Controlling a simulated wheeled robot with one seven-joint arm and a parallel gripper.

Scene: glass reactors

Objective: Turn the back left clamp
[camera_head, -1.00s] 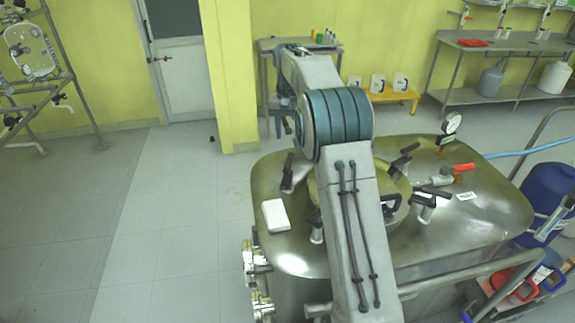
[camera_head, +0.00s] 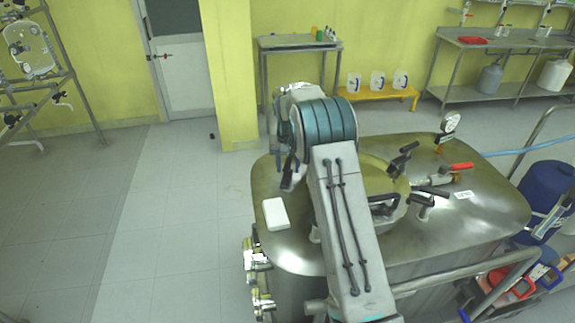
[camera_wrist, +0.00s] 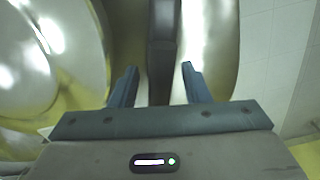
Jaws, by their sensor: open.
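The back left clamp (camera_head: 287,178) stands at the left rim of the round hatch lid on the steel reactor (camera_head: 470,215). In the head view only part of its dark handle shows beside my arm. In the wrist view the dark clamp handle (camera_wrist: 162,45) runs down between my two fingers. My gripper (camera_wrist: 157,82) is open around it, with visible space on both sides of the handle. The handle's lower end is hidden by the gripper body. The round lid (camera_wrist: 50,60) shows at the left of the wrist view.
Other black-handled clamps (camera_head: 403,160) sit around the lid, partly behind my arm. A pressure gauge (camera_head: 449,122) and a red-handled valve (camera_head: 455,170) stand on the right of the reactor top. A white box (camera_head: 275,214) lies near its left edge. Floor to the left is clear.

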